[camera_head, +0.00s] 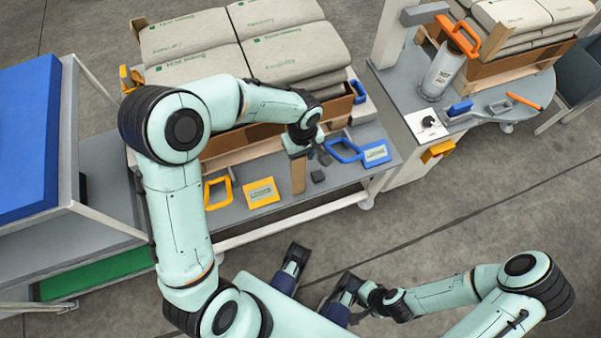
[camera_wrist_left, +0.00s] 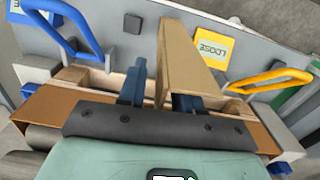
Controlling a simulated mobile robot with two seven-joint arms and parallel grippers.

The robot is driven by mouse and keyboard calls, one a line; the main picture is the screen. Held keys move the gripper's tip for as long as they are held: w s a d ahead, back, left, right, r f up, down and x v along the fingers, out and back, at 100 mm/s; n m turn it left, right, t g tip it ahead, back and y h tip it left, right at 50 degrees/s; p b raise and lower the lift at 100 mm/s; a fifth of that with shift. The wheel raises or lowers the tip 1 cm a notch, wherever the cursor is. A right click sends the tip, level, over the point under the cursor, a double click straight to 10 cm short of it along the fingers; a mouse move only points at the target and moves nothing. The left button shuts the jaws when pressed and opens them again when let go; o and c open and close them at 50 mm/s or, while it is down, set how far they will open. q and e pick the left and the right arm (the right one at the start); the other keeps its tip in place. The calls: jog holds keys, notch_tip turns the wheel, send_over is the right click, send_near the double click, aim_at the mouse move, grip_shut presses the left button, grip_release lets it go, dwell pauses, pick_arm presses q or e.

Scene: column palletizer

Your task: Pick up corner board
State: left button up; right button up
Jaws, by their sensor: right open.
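The corner board (camera_head: 298,176) is a tan, upright strip at the front of the grey worktable. In the left wrist view the board (camera_wrist_left: 178,60) reaches in between the two blue fingers. My left gripper (camera_head: 310,147) is at the board's upper end, and in the left wrist view its fingers (camera_wrist_left: 160,92) stand apart, one on each side of the board. The pictures do not show clearly whether both fingers touch it. My right gripper (camera_head: 356,304) is low at the bottom centre, away from the table, open and empty.
Stacked sacks (camera_head: 240,45) fill the back of the table. A yellow card (camera_head: 261,192), a yellow handle frame (camera_head: 217,193), a blue card (camera_head: 375,153) and a small dark block (camera_head: 317,176) lie near the board.

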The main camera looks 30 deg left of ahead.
pick_arm(q)
grip_shut()
jog(key=shift+r, duration=0.1)
